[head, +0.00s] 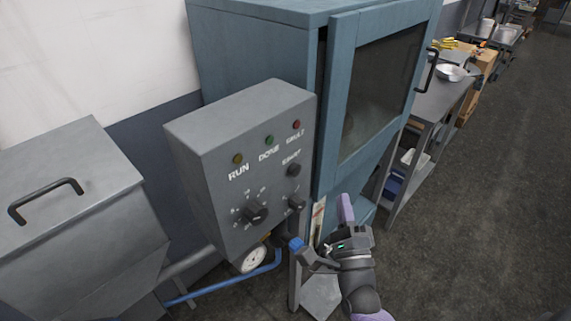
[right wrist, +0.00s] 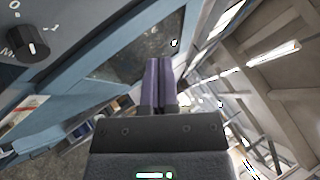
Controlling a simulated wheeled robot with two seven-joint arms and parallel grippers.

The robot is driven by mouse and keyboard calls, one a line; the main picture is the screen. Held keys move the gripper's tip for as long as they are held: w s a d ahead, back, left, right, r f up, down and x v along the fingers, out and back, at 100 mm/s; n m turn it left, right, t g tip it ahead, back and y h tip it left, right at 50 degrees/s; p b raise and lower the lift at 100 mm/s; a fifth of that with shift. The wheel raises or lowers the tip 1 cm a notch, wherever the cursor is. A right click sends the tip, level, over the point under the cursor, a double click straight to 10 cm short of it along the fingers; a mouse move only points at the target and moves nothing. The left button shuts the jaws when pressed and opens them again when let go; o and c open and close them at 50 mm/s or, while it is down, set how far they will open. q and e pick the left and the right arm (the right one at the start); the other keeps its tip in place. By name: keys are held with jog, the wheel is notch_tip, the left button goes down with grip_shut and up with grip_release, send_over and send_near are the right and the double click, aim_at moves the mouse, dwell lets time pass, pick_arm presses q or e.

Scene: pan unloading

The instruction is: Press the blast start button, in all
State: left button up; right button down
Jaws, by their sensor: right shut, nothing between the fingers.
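The grey control box (head: 230,185) carries a dark button (head: 294,170) under the word START on its right side. Above it are the RUN, DONE and FAULT lamps in amber, green and red. My right gripper (head: 345,199) is to the right of and below the button, apart from the box, in front of the blue-grey cabinet. Its purple fingers are shut and empty. They also show together in the right wrist view (right wrist: 159,62). The START button cannot be made out in the right wrist view. My left gripper is in neither view.
A large knob (head: 255,212) and a smaller knob (head: 296,203) sit below the button. The cabinet door (head: 380,85) stands right of the box. A gauge (head: 251,259) and blue pipe (head: 225,284) run below. A metal table (head: 437,100) stands at right; the floor (head: 480,220) is clear.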

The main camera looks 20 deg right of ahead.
aim_at(295, 170)
dwell(0.3)
jog(key=w+a+b, duration=0.3)
jog(key=w, duration=0.5)
jog(key=shift+a, duration=0.15)
dwell(0.7)
jog(key=shift+w, duration=0.15)
dwell(1.1)
jog(key=shift+w+a+b, duration=0.15)
jog(key=shift+w+b, duration=0.15)
jog(key=shift+b, duration=0.05)
